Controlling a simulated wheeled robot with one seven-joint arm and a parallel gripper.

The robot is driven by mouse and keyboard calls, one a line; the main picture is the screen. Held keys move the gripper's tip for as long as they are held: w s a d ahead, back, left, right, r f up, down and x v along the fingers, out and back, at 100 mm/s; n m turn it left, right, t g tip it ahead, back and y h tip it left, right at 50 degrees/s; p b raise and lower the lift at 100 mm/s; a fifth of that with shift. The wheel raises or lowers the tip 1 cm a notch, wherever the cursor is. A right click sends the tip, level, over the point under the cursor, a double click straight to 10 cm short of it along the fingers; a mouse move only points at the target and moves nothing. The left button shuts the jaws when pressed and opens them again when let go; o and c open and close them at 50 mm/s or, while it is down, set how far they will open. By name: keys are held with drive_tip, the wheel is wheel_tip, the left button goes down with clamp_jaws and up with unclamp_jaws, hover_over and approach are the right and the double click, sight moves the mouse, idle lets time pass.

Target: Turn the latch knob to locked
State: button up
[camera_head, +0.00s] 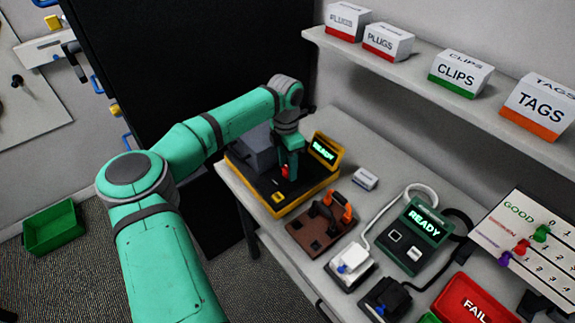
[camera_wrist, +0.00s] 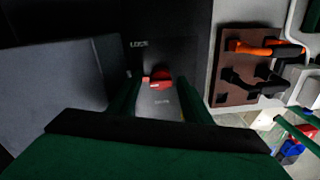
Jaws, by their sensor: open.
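The red latch knob (camera_head: 285,172) is on the black top of a yellow-edged device (camera_head: 264,186), partly hidden by my gripper (camera_head: 289,168). In the wrist view the red knob (camera_wrist: 158,78) shows between the two dark green fingers of my gripper (camera_wrist: 158,88). The fingers are open, one on each side of the knob; I cannot tell whether they touch it. Small faint lettering that seems to read LOCK is printed above and left of the knob. A grey block (camera_head: 258,148) is on the device, left of my gripper. The device's screen (camera_head: 323,149) reads READY.
A brown fixture with an orange handle (camera_head: 313,240) lies close in front of the device. A small white box (camera_head: 365,179) is to its right. A green tester (camera_head: 412,247) with cables stands further right. A shelf (camera_head: 400,72) with labelled boxes runs above the bench.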

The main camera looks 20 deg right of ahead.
sight(287, 166)
wheel_tip(287, 166, up, 11)
drive_tip(key=shift+w, duration=0.3)
drive_tip(key=shift+f, duration=0.15)
idle(0.6)
